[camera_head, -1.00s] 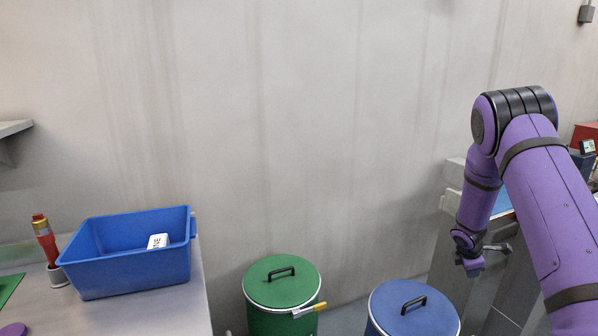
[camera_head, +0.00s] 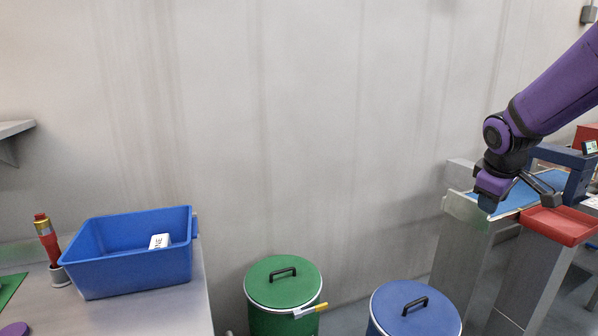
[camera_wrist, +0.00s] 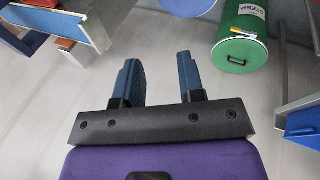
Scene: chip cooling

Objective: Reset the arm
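My arm enters from the right edge of the head view, with its purple forearm sloping down to my gripper (camera_head: 517,194). The gripper hangs in front of the conveyor-like stand (camera_head: 505,208) with a blue top, near a red tray (camera_head: 560,226). In the wrist view my gripper (camera_wrist: 156,58) has its two blue fingers well apart. Nothing is between them, only grey floor beyond. Contact with the stand cannot be told.
A blue bin (camera_head: 125,272) holding a white labelled item (camera_head: 159,241) sits on the left table (camera_head: 190,318), beside a red-and-yellow tool (camera_head: 46,240). A green lidded drum (camera_head: 283,290) and a blue one (camera_head: 415,308) stand between table and stand.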

